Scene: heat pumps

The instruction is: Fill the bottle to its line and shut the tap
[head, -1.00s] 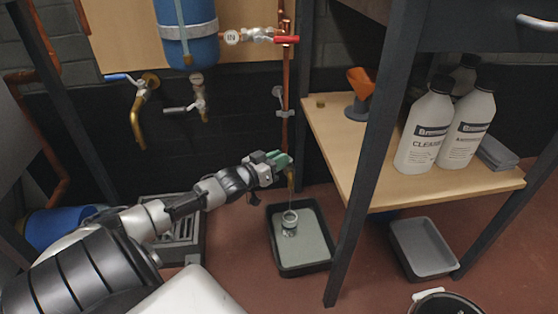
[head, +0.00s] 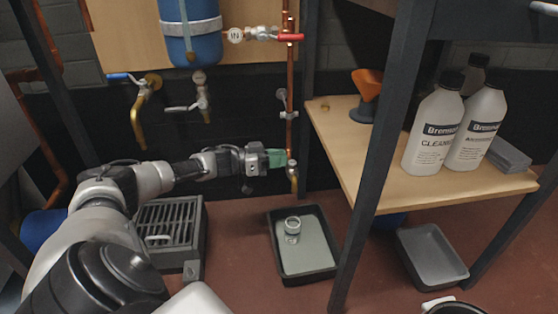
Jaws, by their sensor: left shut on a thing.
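The tap (head: 292,172) is a small brass spout low on the copper pipe. My left gripper (head: 275,158), with green at its tip, is shut at the tap's handle, which it mostly hides. No water stream shows below the spout. The bottle (head: 292,231), small and clear, stands upright in a dark tray (head: 276,254) below the tap. Its line and water level are too small to read.
A wooden shelf (head: 345,150) with white cleaner bottles (head: 433,130) and an orange funnel (head: 366,84) stands at right, its dark leg close to the tray. A grated drain (head: 168,222) lies left. Another grey tray (head: 430,253) sits under the shelf.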

